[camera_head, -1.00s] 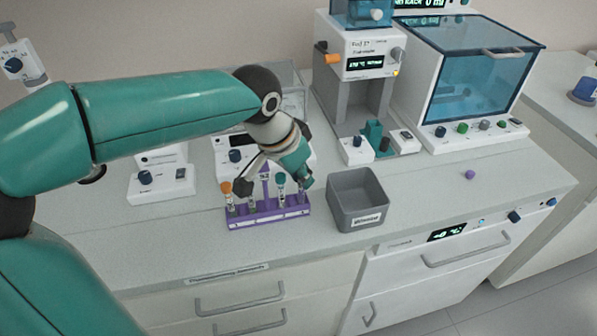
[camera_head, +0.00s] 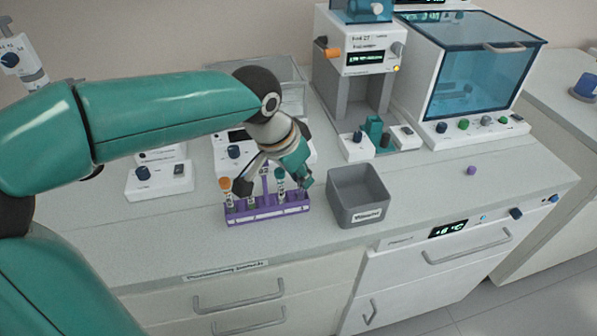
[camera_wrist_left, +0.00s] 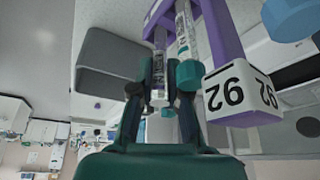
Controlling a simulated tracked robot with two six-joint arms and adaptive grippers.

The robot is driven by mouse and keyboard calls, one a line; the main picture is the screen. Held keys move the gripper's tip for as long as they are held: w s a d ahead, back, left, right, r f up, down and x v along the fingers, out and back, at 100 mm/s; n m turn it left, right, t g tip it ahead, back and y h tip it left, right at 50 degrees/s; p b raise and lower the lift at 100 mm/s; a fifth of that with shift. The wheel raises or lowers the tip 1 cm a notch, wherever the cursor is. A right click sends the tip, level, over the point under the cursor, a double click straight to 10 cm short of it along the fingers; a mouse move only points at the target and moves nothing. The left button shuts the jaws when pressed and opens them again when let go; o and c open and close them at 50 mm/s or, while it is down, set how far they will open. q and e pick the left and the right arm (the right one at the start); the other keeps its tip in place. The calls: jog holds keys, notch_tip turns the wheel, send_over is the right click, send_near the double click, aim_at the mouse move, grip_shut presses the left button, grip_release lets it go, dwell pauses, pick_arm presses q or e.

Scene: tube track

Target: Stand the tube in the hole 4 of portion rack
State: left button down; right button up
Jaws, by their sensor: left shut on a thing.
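The purple portion rack (camera_head: 267,213) stands on the bench, with a tagged handle that reads 92 in the left wrist view (camera_wrist_left: 242,95). An orange-capped tube (camera_head: 227,191) stands at its left end and a teal-capped tube (camera_head: 281,184) right of the handle. My left gripper (camera_head: 298,182) is at the rack's right end. In the left wrist view my left gripper (camera_wrist_left: 159,95) is shut on a clear tube (camera_wrist_left: 160,58), beside the teal-capped one. The held tube's far end reaches the purple rack; how deep it sits is hidden. My right gripper is not in view.
A grey bin (camera_head: 363,214) stands close to the right of the rack. Devices with knobs stand behind, including a blue-windowed cabinet (camera_head: 475,85). A small purple cap-like piece (camera_head: 471,170) lies on the bench at right.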

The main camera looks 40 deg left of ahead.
pick_arm(q)
jog(key=c, duration=1.1)
grip_release()
jog(key=v, duration=1.2)
